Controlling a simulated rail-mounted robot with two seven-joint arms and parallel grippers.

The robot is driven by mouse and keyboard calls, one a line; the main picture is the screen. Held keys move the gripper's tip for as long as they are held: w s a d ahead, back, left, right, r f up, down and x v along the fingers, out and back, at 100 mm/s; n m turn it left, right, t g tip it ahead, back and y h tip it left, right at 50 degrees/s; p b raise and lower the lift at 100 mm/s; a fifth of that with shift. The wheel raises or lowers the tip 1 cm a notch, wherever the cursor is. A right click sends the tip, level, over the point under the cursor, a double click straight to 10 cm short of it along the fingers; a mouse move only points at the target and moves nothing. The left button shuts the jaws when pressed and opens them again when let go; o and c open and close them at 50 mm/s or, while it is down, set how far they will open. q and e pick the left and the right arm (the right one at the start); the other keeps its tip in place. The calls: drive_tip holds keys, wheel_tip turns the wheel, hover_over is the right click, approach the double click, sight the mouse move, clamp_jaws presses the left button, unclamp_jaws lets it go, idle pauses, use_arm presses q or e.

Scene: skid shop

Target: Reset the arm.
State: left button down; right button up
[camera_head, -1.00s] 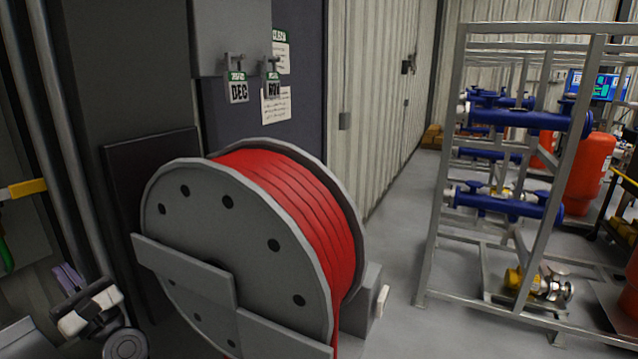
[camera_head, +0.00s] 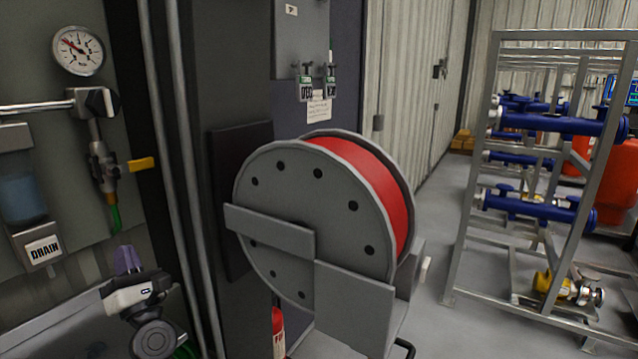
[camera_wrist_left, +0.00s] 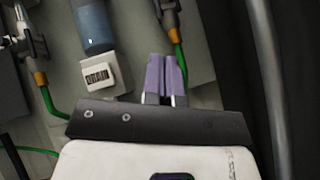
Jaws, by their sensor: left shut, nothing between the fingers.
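My left gripper (camera_head: 127,259) is at the lower left of the head view, below the gauge panel. Its two purple fingers point up and away and are pressed together with nothing between them. They also show in the left wrist view (camera_wrist_left: 167,76), in front of the grey panel. The fingers appear apart from the hoses and fittings, though the exact gap cannot be told. My right gripper is in neither view.
The panel carries a round gauge (camera_head: 78,50), a yellow-handled valve (camera_head: 141,164) and a DRAIN label (camera_head: 43,250). A red hose reel (camera_head: 320,215) stands right of vertical pipes (camera_head: 181,180). A metal rack with blue pipework (camera_head: 550,123) stands at right. Grey floor lies between them.

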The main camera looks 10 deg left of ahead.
use_arm(q)
drive_tip(key=w+d+m+t+h, duration=0.25)
drive_tip(key=d+m+h, duration=0.25)
drive_tip(key=m+h, duration=0.8)
drive_tip(key=w+d+m+t+h, duration=0.1)
drive_tip(key=d+m+t+h, duration=0.2)
drive_tip(key=d+m+h, duration=0.85)
drive_tip(key=s+f+m+g+y, duration=0.2)
drive_tip(key=s+f+m+g, duration=0.35)
drive_tip(key=m, duration=0.75)
drive_tip(key=s+d+f+m+g, duration=0.15)
drive_tip(key=s+f+g, duration=0.35)
drive_tip(key=s+f, duration=0.75)
drive_tip(key=s+d+f+m+g+y, duration=0.1)
drive_tip(key=s+d+f+g, duration=0.25)
drive_tip(key=s+f, duration=0.9)
drive_tip(key=s+d+f+m+g, duration=0.15)
drive_tip(key=s+f+g, duration=0.35)
drive_tip(key=s+f, duration=0.7)
wheel_tip(320, 180, up, 37)
drive_tip(key=w+p, duration=0.1)
drive_tip(key=p, duration=3.7)
drive_tip(key=shift+w, duration=0.2)
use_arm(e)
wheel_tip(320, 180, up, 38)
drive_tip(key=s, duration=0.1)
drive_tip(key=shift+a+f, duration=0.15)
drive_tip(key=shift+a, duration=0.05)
